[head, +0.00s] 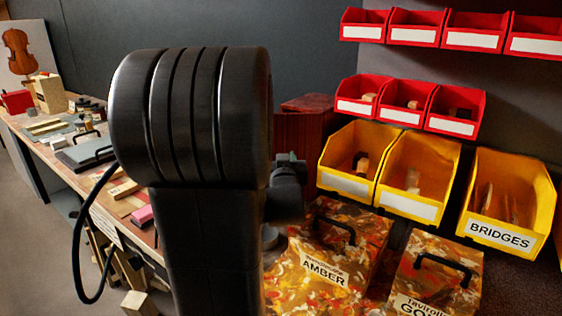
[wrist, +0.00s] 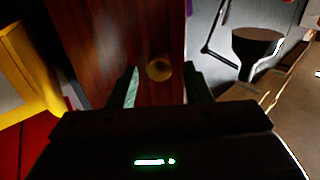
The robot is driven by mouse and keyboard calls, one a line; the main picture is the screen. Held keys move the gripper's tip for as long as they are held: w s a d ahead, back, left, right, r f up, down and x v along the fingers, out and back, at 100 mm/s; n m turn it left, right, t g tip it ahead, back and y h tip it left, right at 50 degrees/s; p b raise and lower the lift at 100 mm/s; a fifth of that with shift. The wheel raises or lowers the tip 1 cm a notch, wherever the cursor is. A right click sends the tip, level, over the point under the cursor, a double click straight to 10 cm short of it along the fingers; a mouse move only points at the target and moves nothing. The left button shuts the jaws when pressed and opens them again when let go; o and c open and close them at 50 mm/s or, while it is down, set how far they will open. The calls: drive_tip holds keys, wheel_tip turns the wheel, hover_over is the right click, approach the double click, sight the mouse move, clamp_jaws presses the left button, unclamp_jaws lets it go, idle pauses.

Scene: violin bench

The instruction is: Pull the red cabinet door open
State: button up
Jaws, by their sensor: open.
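The red cabinet (head: 302,132) stands behind my arm in the head view, which hides much of it. In the wrist view its dark red wood-grained door (wrist: 115,40) fills the upper middle, with a round brass knob (wrist: 159,69) on it. My gripper (wrist: 164,82) is open, with one finger to the left of the knob and one to the right. The knob shows between the fingertips, and I cannot tell how deep it sits between them. No grip on the knob shows. The door looks shut, though its edges are partly hidden.
Yellow bins (head: 345,184) and red bins (head: 455,128) stand right of the cabinet. Boxes labelled AMBER (head: 313,285) and another with a handle (head: 462,280) sit in front. A workbench (head: 60,165) with tools runs along the left. A dark round stool-like object (wrist: 257,45) stands at right.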

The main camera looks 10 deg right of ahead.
sight(280, 120)
wheel_tip(280, 120, up, 9)
drive_tip(key=shift+r+p, duration=0.15)
drive_tip(key=shift+p, duration=0.85)
